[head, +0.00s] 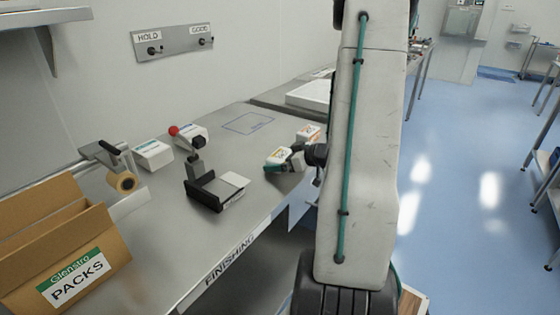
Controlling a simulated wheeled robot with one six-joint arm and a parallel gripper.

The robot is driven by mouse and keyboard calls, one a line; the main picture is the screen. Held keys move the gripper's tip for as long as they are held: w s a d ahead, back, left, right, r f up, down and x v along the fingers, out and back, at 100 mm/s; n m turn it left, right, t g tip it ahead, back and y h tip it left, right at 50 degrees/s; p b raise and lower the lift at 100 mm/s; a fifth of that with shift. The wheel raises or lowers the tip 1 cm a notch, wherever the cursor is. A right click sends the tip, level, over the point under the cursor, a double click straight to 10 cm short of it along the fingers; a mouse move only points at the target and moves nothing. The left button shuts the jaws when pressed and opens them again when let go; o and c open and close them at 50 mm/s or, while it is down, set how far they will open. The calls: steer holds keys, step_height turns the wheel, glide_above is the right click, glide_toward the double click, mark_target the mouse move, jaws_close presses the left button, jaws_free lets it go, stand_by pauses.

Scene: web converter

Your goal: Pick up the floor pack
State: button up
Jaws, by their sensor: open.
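No pack shows on the visible blue floor (460,190); the floor behind my arm and below the bench is hidden. My gripper (296,159) shows as a dark shape at the bench's right edge, partly hidden by my arm. Its jaws are open. A white pack with a yellow and green label (277,156) is at its left end; I cannot tell whether they touch. Another white pack with an orange label (309,132) is just behind it.
The grey finishing bench (150,222) holds a cardboard packs box (45,262), a tape dispenser (121,182) and a black device with a red-knobbed lever (215,191). A white tray (310,94) lies farther back. The aisle at right is clear, with racks along its edge.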

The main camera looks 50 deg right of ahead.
steer(key=shift+w, duration=0.1)
steer(key=c, duration=0.8)
steer(key=shift+o, duration=0.2)
